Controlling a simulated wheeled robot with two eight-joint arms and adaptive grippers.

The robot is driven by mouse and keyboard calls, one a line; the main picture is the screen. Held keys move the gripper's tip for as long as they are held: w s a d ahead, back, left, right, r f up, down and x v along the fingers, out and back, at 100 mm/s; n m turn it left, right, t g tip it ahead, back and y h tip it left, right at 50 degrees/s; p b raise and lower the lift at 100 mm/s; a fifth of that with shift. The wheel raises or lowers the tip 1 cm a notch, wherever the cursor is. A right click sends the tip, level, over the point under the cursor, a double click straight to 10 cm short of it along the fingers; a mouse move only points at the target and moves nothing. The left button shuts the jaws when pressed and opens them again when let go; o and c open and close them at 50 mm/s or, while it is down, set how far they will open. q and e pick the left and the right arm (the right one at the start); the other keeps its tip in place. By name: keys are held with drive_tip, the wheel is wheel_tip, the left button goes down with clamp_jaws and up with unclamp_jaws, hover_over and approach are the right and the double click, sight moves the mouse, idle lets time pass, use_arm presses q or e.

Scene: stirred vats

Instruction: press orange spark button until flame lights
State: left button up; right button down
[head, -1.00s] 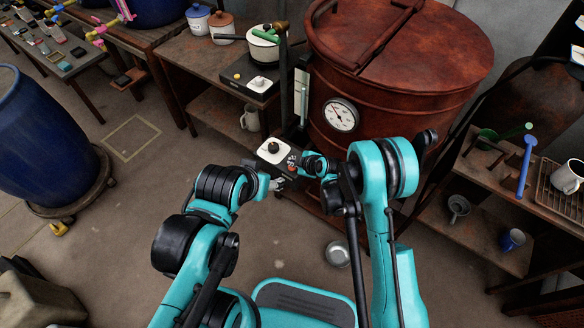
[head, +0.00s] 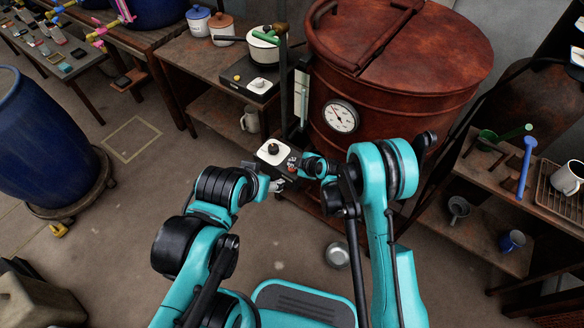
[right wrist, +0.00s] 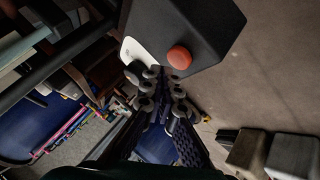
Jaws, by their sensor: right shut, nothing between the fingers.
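The orange spark button (right wrist: 179,57) is a round cap on the dark face of a control box (right wrist: 208,28) in the right wrist view. In the head view the small control box (head: 268,156) has a white top plate and a black knob (head: 274,147), in front of the big red vat. My right gripper (head: 298,166) is beside the box; in the right wrist view its fingers (right wrist: 165,78) are shut and empty, with their tips close below the button. I cannot tell whether they touch it. My left gripper (head: 277,184) is just below the box, too small to read. No flame is visible.
The red vat (head: 400,90) with a round gauge (head: 341,116) stands behind the box. A burner with a white pot (head: 263,50) is on the left bench. A shelf with mugs is at right. A metal bowl (head: 337,254) lies on the floor.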

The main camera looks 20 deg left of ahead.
drive_tip(key=shift+f, duration=0.15)
idle(0.3)
drive_tip(key=shift+f, duration=0.25)
drive_tip(key=shift+f, duration=0.45)
idle(0.6)
idle(0.3)
drive_tip(key=shift+r+p, duration=0.3)
drive_tip(key=shift+r, duration=0.55)
drive_tip(key=shift+r+p, duration=1.3)
drive_tip(key=shift+r, duration=1.2)
